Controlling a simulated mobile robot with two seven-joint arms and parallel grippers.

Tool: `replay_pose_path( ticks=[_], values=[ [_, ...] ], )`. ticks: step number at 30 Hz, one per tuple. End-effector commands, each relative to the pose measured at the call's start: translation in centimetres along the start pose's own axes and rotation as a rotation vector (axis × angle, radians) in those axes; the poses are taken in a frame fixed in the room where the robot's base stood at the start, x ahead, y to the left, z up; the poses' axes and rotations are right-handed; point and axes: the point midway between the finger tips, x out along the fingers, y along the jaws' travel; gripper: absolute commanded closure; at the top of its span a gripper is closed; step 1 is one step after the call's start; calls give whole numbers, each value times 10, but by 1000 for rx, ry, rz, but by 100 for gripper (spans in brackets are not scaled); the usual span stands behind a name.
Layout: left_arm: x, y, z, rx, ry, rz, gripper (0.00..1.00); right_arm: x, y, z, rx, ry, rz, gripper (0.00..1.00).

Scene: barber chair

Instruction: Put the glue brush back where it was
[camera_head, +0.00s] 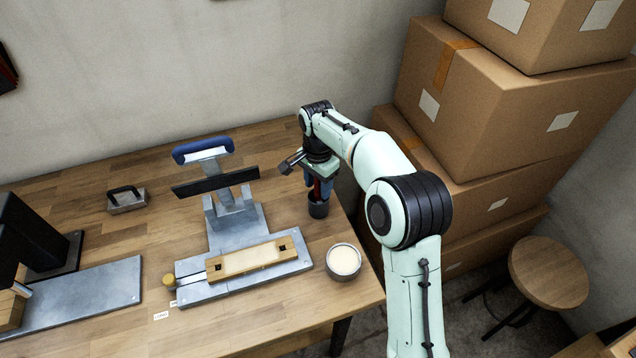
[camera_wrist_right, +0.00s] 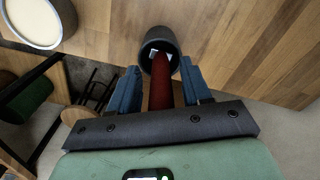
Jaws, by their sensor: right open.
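The glue brush shows as a dark red handle (camera_wrist_right: 161,88) in the right wrist view. It stands in a dark grey cup (camera_head: 318,208), which also shows in the right wrist view (camera_wrist_right: 148,42). The brush's lower end is hidden inside the cup. My right gripper (camera_head: 320,188) points down just above the cup near the table's right edge. Its blue fingers stand apart on either side of the handle, with gaps visible, so it is open around the brush. My left gripper is not in view.
A round pot of cream-coloured glue (camera_head: 343,262) stands in front of the cup. A metal press with a blue handle (camera_head: 203,150) holds a wooden block (camera_head: 248,260) to the left. Stacked cardboard boxes (camera_head: 500,110) and a stool (camera_head: 549,272) are to the right.

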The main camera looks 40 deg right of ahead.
Motion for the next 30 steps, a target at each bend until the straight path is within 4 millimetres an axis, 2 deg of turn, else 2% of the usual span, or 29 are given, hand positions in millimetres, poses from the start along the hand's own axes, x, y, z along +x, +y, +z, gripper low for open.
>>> replay_pose_path(
  ticks=[5, 15, 19, 24, 30],
  values=[
    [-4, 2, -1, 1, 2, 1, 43, -14, -1, 0, 0, 1, -4, 52],
    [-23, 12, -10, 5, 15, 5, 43, -88, -2, 0, 0, 2, -6, 52],
    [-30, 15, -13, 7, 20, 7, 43, -109, -1, 0, 0, 2, -4, 52],
    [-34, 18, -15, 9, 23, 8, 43, -122, 0, 0, 0, 1, -2, 52],
    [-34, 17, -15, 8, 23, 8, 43, -124, 0, 0, 0, 1, 0, 52]
  ],
)
